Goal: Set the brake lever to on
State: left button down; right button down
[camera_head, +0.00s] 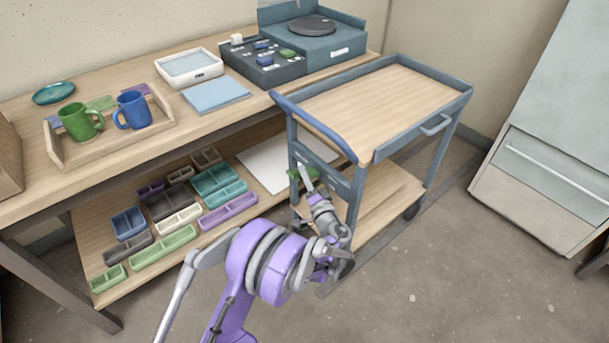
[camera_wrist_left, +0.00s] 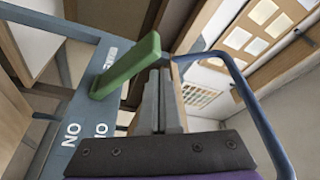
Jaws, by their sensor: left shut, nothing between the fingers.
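The brake lever (camera_wrist_left: 128,66) is a green bar on the blue-grey side plate (camera_wrist_left: 82,108) of the cart. In the left wrist view it slants up to the right from the plate, with white "ON" lettering near its lower end and another white label further up, too small to read. It also shows in the head view (camera_head: 304,173), low on the cart's near side and partly hidden by my arm. My left gripper (camera_wrist_left: 161,100) is shut and empty, its fingers just right of the lever. I cannot tell whether they touch it. My right gripper is not in view.
The cart (camera_head: 420,82) has a blue push handle (camera_head: 312,122) above my left gripper. To the left, a workbench (camera_head: 225,118) carries mugs, trays and boxes, with small bins on its lower shelf (camera_head: 84,249). The floor (camera_head: 440,270) at right front is clear.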

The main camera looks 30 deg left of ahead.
pick_arm(q)
jog(key=shift+s+a+f+b, duration=0.15)
jog(key=shift+s+f+b, duration=0.15)
jog(key=shift+f, duration=0.35)
jog(key=shift+s+a+f+b, duration=0.1)
jog(key=shift+s+f+b, duration=0.15)
jog(key=shift+f, duration=0.35)
jog(key=shift+s+a+f, duration=0.1)
jog(key=shift+s+f, duration=0.2)
jog(key=shift+f, duration=0.4)
jog(key=shift+s+f, duration=0.1)
